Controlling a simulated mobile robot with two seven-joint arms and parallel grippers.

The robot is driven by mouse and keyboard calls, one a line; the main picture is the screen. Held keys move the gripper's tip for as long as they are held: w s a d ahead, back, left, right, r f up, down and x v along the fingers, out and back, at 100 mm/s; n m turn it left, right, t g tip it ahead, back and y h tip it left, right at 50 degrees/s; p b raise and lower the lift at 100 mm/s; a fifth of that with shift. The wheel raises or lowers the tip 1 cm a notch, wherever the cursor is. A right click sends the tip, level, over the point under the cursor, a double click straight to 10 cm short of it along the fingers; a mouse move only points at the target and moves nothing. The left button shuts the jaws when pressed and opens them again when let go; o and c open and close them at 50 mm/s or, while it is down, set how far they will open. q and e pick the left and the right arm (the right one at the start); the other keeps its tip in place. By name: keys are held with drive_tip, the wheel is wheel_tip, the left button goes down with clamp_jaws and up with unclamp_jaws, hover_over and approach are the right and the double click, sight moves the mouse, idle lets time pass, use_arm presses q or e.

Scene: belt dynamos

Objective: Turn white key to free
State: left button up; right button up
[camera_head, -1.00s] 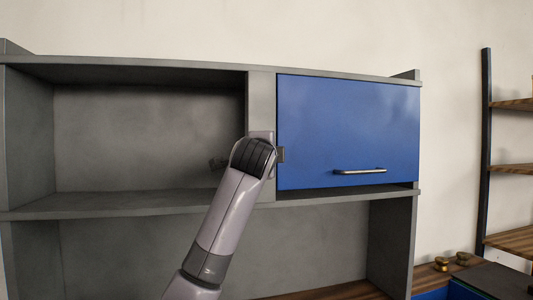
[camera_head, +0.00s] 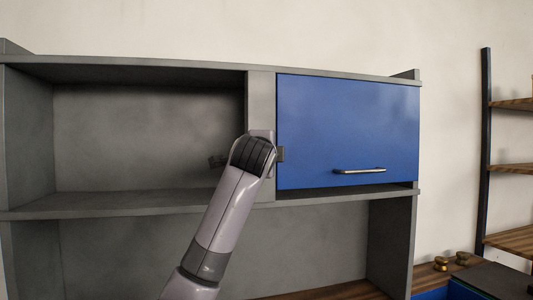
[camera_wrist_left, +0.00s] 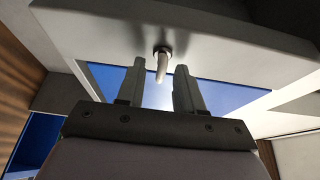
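The white key (camera_wrist_left: 161,66) shows in the left wrist view as a pale shaft with a dark round collar, standing out from a grey panel. My left gripper (camera_wrist_left: 159,70) is open, with one finger on each side of the key and a visible gap to each. In the head view my left arm's wrist covers the grey post beside the blue door (camera_head: 348,130), hiding the key and my fingers. The door is closed. A grey plate (camera_head: 261,134) peeks out above my wrist. My right gripper is not in view.
The door has a metal handle (camera_head: 360,171). A shelf rack (camera_head: 486,150) stands at the right.

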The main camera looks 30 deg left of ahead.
use_arm(q)
drive_tip(key=b+v, duration=0.2)
drive_tip(key=v, duration=0.5)
idle(0.6)
